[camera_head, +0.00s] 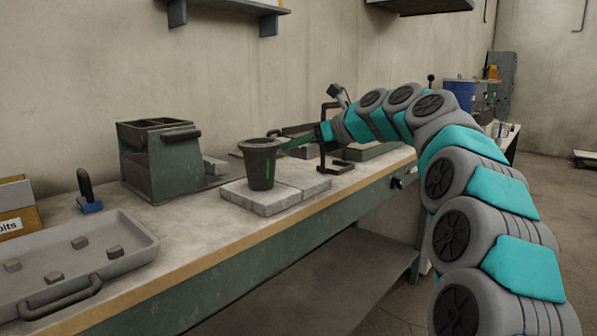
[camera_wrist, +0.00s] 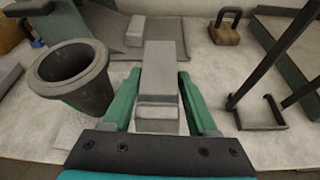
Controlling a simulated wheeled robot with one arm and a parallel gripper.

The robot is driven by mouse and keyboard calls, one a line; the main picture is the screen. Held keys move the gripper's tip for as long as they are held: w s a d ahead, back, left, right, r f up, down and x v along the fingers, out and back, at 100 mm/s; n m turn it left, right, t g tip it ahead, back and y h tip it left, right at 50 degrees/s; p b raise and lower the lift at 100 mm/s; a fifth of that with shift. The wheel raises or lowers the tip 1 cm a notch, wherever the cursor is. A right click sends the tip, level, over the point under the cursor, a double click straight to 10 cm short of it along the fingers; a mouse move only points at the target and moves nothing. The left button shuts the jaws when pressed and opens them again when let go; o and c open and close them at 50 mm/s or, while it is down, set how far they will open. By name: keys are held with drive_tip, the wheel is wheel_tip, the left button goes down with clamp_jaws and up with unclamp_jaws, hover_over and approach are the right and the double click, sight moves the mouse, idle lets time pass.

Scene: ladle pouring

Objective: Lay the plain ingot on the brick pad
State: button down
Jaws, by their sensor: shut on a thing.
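My gripper (camera_wrist: 160,92) has green fingers and is shut on a grey ingot (camera_wrist: 162,65), which lies lengthwise between them in the wrist view. The pad's right part looks bare.
The crucible (camera_wrist: 75,80) is close to the left of my fingers in the wrist view. A dark upright frame (camera_head: 327,140) stands right of the pad. A green box (camera_head: 160,160) stands behind left. A grey tray (camera_head: 75,262) with small lumps lies at the front left.

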sight(300, 178)
drive_tip(key=shift+f+b, duration=0.35)
drive_tip(key=shift+f, duration=2.3)
drive_tip(key=shift+c, duration=0.9)
unclamp_jaws()
drive_tip(key=shift+f, duration=0.15)
drive_tip(key=shift+s+d+r, duration=0.2)
drive_tip(key=shift+d+r, duration=0.05)
drive_tip(key=shift+r, duration=0.05)
drive_tip(key=v, duration=1.1)
drive_tip(key=shift+s+d, duration=0.1)
drive_tip(key=shift+s, duration=0.05)
